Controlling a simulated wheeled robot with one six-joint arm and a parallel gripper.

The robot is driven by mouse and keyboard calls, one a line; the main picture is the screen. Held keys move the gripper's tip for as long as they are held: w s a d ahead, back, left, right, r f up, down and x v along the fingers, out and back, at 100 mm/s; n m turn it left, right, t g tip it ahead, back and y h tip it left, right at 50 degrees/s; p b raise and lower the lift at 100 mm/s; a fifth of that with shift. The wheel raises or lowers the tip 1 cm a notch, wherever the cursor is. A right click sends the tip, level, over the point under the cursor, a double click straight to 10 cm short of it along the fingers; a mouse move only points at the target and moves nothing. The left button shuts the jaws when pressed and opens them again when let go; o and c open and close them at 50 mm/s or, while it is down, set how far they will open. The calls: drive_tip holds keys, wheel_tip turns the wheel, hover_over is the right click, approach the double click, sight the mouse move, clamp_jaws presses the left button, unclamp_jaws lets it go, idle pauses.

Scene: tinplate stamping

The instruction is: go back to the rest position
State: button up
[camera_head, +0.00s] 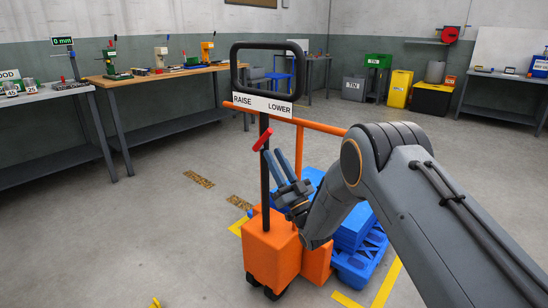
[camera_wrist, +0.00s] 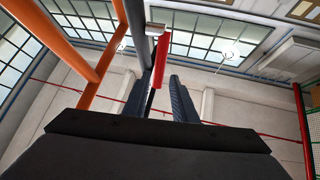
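My gripper (camera_head: 273,151) is raised in front of the orange pallet jack (camera_head: 272,250). Its two dark blue fingers point up and stand apart with a gap. The jack's red lever (camera_head: 263,139) sits on the black post just beyond the fingertips. In the wrist view the red lever (camera_wrist: 162,60) shows in line with the gap between the fingers of my gripper (camera_wrist: 161,78). I cannot tell whether a finger touches it. Nothing is gripped.
The jack's black handle loop (camera_head: 268,46) and RAISE/LOWER sign (camera_head: 262,104) stand above the gripper. A blue pallet (camera_head: 362,262) with blue sheets or crates lies behind the jack. Workbenches (camera_head: 165,72) line the left wall. Bins (camera_head: 398,88) stand at the back. The floor at left is open.

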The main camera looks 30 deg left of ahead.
drive_tip(key=w+d+r+m+t+h, duration=0.3)
drive_tip(key=w+d+r+m+h, duration=0.15)
drive_tip(key=w+d+h, duration=0.5)
drive_tip(key=w+d+g+h, duration=0.1)
drive_tip(key=d+g+h, duration=0.1)
drive_tip(key=d+h, duration=0.4)
drive_tip(key=s+d+f+m+g+h, duration=0.15)
drive_tip(key=s+d, duration=0.25)
drive_tip(key=d, duration=0.4)
drive_tip(key=s+d+m+g+h, duration=0.1)
drive_tip(key=s+d+g+h, duration=0.1)
drive_tip(key=s+d, duration=0.45)
drive_tip(key=s+d+f+m+g+h, duration=0.1)
drive_tip(key=s+d+g, duration=0.2)
drive_tip(key=s+d, duration=0.6)
drive_tip(key=s+d+g+h+p, duration=0.1)
drive_tip(key=s+d+g+h, duration=0.2)
drive_tip(key=s, duration=0.9)
drive_tip(key=s+d+f+m+g, duration=0.1)
drive_tip(key=s+d+g, duration=0.2)
drive_tip(key=s+d, duration=0.65)
drive_tip(key=d+r+m+p, duration=0.2)
drive_tip(key=d+r+p, duration=0.4)
drive_tip(key=p, duration=0.7)
drive_tip(key=shift+s+r+h+p, duration=0.3)
drive_tip(key=shift+s+r+p, duration=0.1)
drive_tip(key=shift+r, duration=0.05)
